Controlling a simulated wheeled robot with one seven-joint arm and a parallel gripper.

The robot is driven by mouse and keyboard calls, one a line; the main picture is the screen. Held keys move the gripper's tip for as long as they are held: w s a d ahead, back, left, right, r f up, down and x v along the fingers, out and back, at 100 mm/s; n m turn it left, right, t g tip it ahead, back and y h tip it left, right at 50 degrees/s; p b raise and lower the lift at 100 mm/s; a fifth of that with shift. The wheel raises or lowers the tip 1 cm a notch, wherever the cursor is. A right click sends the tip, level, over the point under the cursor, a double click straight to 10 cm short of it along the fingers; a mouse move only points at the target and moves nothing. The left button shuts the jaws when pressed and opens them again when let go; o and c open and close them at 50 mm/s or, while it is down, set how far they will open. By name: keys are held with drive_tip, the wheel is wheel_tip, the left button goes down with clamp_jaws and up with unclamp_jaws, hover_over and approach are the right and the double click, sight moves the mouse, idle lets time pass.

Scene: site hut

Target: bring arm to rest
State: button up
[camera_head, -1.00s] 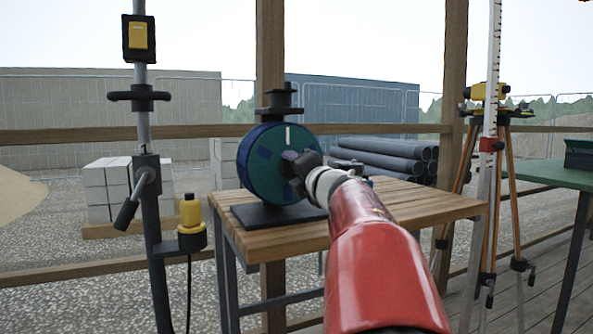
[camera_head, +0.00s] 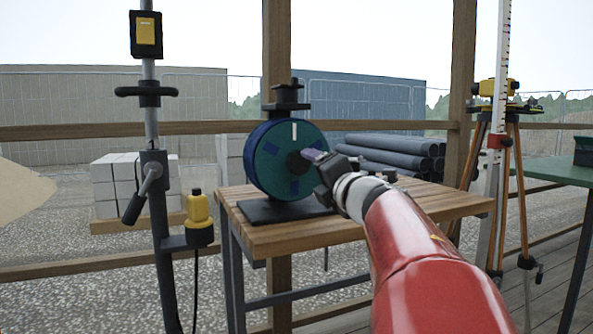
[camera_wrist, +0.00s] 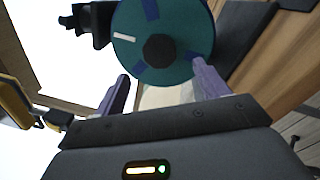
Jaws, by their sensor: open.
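My gripper (camera_wrist: 160,92) is open in the wrist view, with two purple fingers apart and nothing between them. In the head view my red arm reaches in from the lower right, and my gripper (camera_head: 315,160) is in front of the right side of a teal and dark blue wheel-like disc (camera_head: 270,165). The disc stands upright on a black base (camera_head: 283,211) on a wooden table. In the wrist view the disc's teal face (camera_wrist: 180,40), with a dark hub and a white mark, lies beyond the fingertips. I cannot tell the exact gap.
The wooden table (camera_head: 430,205) has bare top right of the disc. A metal pole with clamps (camera_head: 155,190) and a yellow-topped device (camera_head: 198,215) stands left. A tripod with a yellow instrument (camera_head: 495,88), a measuring staff (camera_head: 499,60) and a green table (camera_head: 555,170) stand right.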

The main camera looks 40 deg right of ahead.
drive_tip(key=shift+s, duration=0.2)
drive_tip(key=shift+a, duration=0.1)
drive_tip(key=s+a+f+m+g+y+p, duration=0.1)
drive_tip(key=s+a+f+m+g+p, duration=0.1)
drive_tip(key=s+a+f+m+g, duration=0.2)
drive_tip(key=s+a+f+m+g+y+p, duration=0.1)
drive_tip(key=s+a+f+m+g+p, duration=0.2)
drive_tip(key=s+a+f+m, duration=0.4)
drive_tip(key=s+a+f+m+g+y+p, duration=0.2)
drive_tip(key=s+a+f+m+g, duration=0.4)
drive_tip(key=a+f+m, duration=0.4)
drive_tip(key=a+f, duration=0.4)
drive_tip(key=a, duration=0.2)
drive_tip(key=shift+s+a, duration=0.15)
drive_tip(key=shift+a, duration=0.25)
